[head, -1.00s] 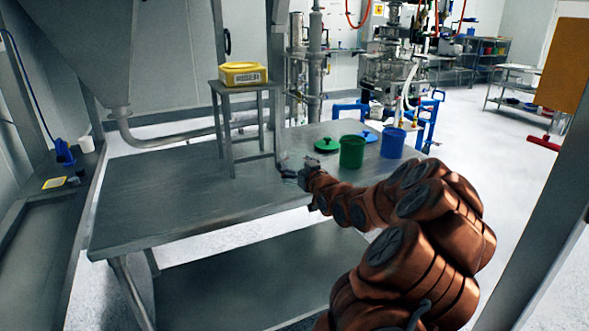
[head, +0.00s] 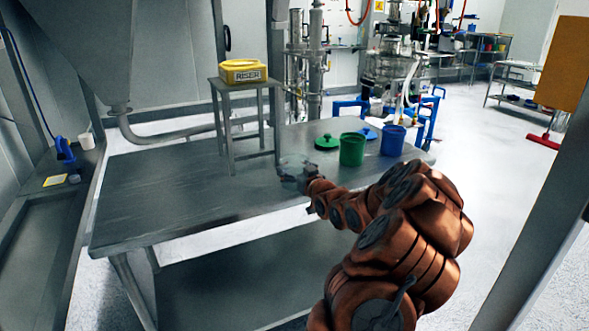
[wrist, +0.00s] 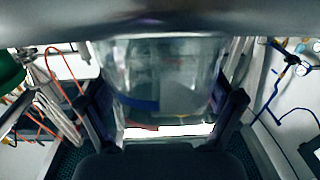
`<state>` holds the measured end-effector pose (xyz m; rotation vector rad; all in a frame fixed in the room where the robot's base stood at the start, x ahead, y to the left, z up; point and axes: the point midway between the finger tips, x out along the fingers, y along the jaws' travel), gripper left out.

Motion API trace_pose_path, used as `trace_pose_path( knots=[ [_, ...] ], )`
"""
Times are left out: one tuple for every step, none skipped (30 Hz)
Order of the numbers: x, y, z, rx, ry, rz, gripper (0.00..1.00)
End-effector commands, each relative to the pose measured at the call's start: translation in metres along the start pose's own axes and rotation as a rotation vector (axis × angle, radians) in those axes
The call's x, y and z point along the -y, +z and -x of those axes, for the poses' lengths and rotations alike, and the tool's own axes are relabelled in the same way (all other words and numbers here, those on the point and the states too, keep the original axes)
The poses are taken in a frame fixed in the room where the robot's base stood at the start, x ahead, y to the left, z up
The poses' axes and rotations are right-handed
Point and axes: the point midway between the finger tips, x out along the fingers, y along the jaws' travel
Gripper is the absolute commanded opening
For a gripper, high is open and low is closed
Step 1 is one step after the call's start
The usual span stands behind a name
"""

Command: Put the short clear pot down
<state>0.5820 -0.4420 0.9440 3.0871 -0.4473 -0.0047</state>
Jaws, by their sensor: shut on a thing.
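The short clear pot (wrist: 165,75) is see-through and sits between the two dark fingers of my gripper (wrist: 163,112) in the wrist view. One finger is on each side of it, and my gripper is shut on it. In the head view the pot (head: 294,160) is faint, held at my gripper (head: 296,176) over the right half of the steel table (head: 160,200), just right of the small stand. A grey surface crosses the top of the wrist view close to the pot. I cannot tell whether the pot touches the table.
A green bucket (head: 352,150), a green lid (head: 326,142), a blue bucket (head: 392,142) and a blue lid (head: 367,134) are right of the gripper. The table's left and front are clear.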

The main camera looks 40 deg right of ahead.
Motion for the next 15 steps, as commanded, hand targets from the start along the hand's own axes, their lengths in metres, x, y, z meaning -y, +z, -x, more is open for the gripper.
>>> trace_pose_path(
  knots=[
    [-0.0001, 0.0026, 0.0001, 0.000, 0.000, 0.000, 0.49],
    [0.0000, 0.0034, 0.0001, 0.000, 0.000, 0.000, 0.49],
    [0.0000, 0.0044, 0.0001, 0.000, 0.000, 0.000, 0.49],
    [0.0000, 0.0035, 0.0001, 0.000, 0.000, 0.000, 0.93],
    [0.0000, 0.0031, 0.0001, 0.000, 0.000, 0.000, 0.96],
    [0.0000, 0.0030, 0.0001, 0.000, 0.000, 0.000, 1.00],
    [0.0000, 0.0030, 0.0001, 0.000, 0.000, 0.000, 1.00],
    [0.0000, 0.0030, 0.0001, 0.000, 0.000, 0.000, 1.00],
    [0.0000, 0.0029, 0.0001, 0.000, 0.000, 0.000, 1.00],
    [0.0000, 0.0029, 0.0001, 0.000, 0.000, 0.000, 1.00],
    [0.0000, 0.0029, 0.0001, 0.000, 0.000, 0.000, 1.00],
    [0.0000, 0.0029, 0.0001, 0.000, 0.000, 0.000, 1.00],
    [0.0000, 0.0030, 0.0001, 0.000, 0.000, 0.000, 1.00],
    [0.0001, 0.0030, 0.0001, 0.000, 0.000, 0.000, 1.00],
    [0.0001, 0.0029, 0.0001, 0.000, 0.000, -0.001, 1.00]
  ],
)
